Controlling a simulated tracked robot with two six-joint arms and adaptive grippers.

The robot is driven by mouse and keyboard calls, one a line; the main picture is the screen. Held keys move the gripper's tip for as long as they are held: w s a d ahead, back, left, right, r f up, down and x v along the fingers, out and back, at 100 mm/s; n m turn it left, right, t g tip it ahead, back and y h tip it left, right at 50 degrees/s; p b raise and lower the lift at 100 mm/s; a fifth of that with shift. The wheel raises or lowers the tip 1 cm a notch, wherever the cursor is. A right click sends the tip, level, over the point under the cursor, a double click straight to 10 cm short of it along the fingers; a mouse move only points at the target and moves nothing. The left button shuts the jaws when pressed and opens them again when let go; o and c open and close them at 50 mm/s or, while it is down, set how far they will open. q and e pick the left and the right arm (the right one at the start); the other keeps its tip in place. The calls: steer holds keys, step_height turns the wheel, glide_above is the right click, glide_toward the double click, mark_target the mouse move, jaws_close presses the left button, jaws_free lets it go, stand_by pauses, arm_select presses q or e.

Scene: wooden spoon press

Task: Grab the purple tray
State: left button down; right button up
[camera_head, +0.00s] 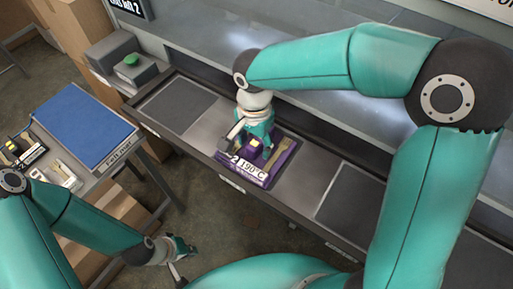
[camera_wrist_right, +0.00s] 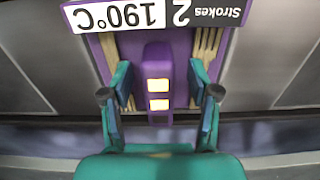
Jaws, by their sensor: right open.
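The purple tray (camera_head: 281,160) sits on the grey counter, with a white label reading 190°C and 2 on its front. It also shows in the right wrist view (camera_wrist_right: 180,45), with wooden utensils on both sides of a raised purple block (camera_wrist_right: 157,62) with two glowing squares. My right gripper (camera_head: 256,150) is over the tray, pointing down. In the right wrist view its fingers (camera_wrist_right: 160,100) are open, one on each side of the raised block; I cannot tell whether they touch it. My left gripper (camera_head: 181,258) hangs low over the floor, away from the tray; its jaw is unclear.
Dark grey plates (camera_head: 179,104) lie on the counter left and right of the tray. A table with a blue mat (camera_head: 85,122) stands at the left. A grey box with a green button (camera_head: 131,60) is at the back left. My right arm spans the right side.

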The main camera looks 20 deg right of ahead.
steer(key=shift+c, duration=0.3)
jaws_close()
stand_by(0.3)
